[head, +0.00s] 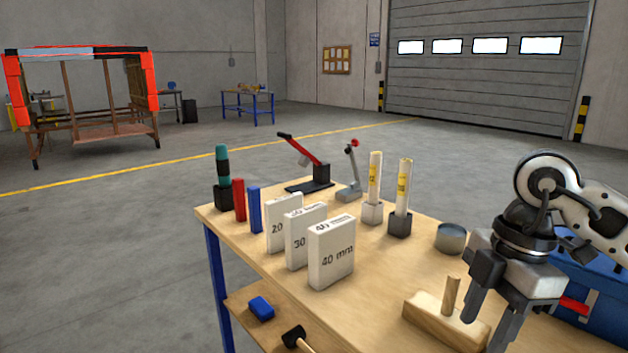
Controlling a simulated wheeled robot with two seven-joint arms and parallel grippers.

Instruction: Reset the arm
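My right gripper (488,328) hangs from the arm coming in from the right, pointing down over the right part of the workbench (385,265). Its two fingers are apart with nothing seen between them. A wooden block with an upright peg (428,312) stands just left of the fingers; its right end is partly behind them. I cannot tell whether they touch. My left gripper is not in view.
White size blocks (331,254), two tubes in holders (403,190), a metal cup (451,238) and a red-handled tool (308,160) stand on the bench. A blue box (600,300) is behind the gripper at right. Open floor lies left.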

